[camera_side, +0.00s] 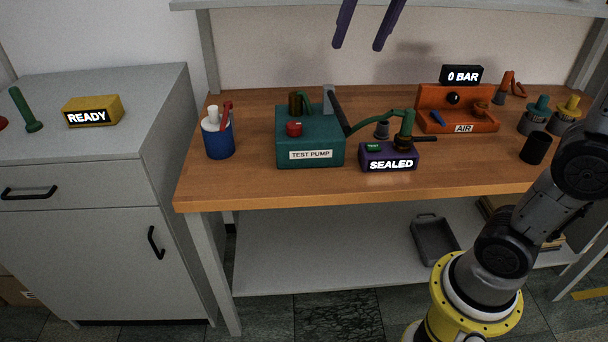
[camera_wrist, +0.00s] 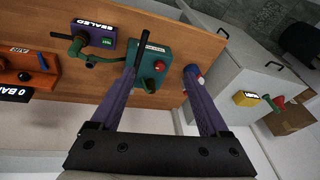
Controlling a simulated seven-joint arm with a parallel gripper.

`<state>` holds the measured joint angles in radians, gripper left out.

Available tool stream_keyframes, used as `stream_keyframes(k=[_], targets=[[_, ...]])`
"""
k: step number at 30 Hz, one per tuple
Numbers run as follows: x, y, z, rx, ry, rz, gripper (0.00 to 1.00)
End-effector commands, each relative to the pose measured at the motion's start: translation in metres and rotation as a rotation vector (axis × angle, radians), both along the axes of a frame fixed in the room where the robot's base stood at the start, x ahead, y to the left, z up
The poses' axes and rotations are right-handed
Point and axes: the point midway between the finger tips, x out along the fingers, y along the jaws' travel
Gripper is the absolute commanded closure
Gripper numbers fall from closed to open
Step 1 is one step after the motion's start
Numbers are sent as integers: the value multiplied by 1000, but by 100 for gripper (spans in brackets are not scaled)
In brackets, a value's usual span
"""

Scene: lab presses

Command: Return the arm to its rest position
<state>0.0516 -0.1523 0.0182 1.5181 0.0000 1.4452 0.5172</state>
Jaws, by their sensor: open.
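My gripper (camera_side: 359,46) hangs high above the back of the wooden bench in the side view, its two purple fingers apart and nothing between them. The wrist view also shows my gripper (camera_wrist: 161,72) open and empty, with the bench below it. The green test pump (camera_side: 310,150) stands on the bench, well below my gripper; in the wrist view it shows (camera_wrist: 150,75) beyond the fingers. A purple block reading SEALED (camera_side: 389,159) is to its right, joined to the pump by a green hose. My gripper touches nothing.
An orange air unit (camera_side: 458,118) has a display reading 0 BAR (camera_side: 461,75). A blue cup (camera_side: 218,138) holds tools at the bench's left. A yellow READY box (camera_side: 92,111) sits on the grey cabinet (camera_side: 100,150). A shelf edge (camera_side: 400,6) runs across the top.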

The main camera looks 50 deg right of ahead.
Motion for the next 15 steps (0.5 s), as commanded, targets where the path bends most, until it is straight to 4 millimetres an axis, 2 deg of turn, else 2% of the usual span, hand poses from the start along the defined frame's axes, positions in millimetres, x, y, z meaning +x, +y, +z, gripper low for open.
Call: stream_keyframes(k=[1,6,12,15], targets=[[-22,3,-4,-8,-20,29,21],[-80,11,-33,-45,-82,142,21],[-135,16,-91,-101,-137,285,21],[-154,17,-124,-128,-149,354,21]])
